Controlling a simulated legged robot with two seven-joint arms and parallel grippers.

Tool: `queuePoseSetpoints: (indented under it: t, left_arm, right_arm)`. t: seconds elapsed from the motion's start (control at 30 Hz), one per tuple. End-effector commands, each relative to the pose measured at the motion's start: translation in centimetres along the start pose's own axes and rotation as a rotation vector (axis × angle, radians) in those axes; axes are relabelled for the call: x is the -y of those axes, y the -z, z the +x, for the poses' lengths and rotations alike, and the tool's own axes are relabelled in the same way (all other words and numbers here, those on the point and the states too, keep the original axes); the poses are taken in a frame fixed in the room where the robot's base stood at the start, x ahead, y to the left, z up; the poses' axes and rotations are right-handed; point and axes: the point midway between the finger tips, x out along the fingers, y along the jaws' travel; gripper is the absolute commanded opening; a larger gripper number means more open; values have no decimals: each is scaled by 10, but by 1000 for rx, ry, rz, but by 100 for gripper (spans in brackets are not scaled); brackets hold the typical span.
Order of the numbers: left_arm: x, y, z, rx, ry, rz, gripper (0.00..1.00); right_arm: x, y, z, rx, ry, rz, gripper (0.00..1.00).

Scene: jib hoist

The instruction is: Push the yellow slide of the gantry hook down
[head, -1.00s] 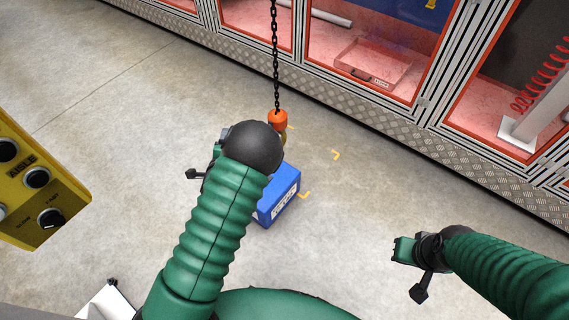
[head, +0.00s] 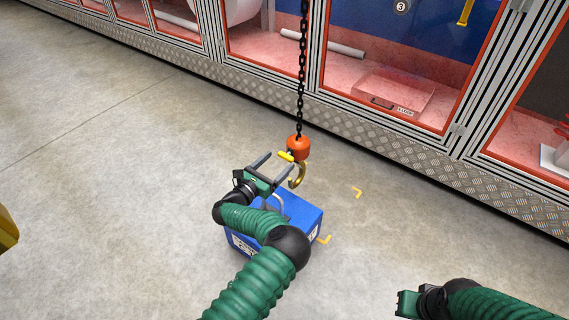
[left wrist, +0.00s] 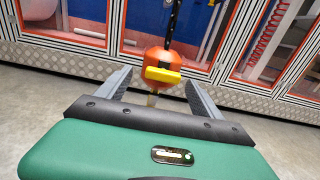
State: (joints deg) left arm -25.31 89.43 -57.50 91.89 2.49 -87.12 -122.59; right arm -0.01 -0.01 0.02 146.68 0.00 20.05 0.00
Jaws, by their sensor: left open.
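The gantry hook hangs on a black chain, with an orange block (head: 298,148) and a brass-coloured hook (head: 298,176) below it. The yellow slide (head: 286,156) sticks out of the block's side; in the left wrist view the yellow slide (left wrist: 162,75) lies across the front of the orange block (left wrist: 155,60). My left gripper (head: 278,164) is open, its fingers pointing at the block. In the left wrist view the slide appears between the two fingers, apart from both. The hook is mostly hidden there. My right gripper (head: 402,304) is at the bottom right, its fingers unclear.
A blue box (head: 300,217) with a handle stands on the floor below the hook and my left arm. Yellow corner marks (head: 357,192) lie on the floor. Glazed, orange-framed cabinets (head: 390,80) line the back. A yellow object (head: 6,230) shows at the left edge. Open floor lies left.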

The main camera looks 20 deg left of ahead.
Motion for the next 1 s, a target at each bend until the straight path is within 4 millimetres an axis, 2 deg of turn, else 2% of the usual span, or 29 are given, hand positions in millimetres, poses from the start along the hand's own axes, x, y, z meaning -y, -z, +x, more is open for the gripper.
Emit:
queuePoseSetpoints:
  t: [0.03,0.2,0.53,1.0]
  left_arm:
    - [2,5,12,3,4,1,76]
    - [2,2,38,0,1,2,76]
    - [1,-1,44,-1,-1,0,76]
    - [1,-1,44,-1,0,1,16]
  right_arm:
    - [0,-3,12,0,0,0,0]
    - [0,-5,22,0,0,0,0]
    - [0,-5,22,0,0,0,0]
    - [0,-5,22,0,0,0,0]
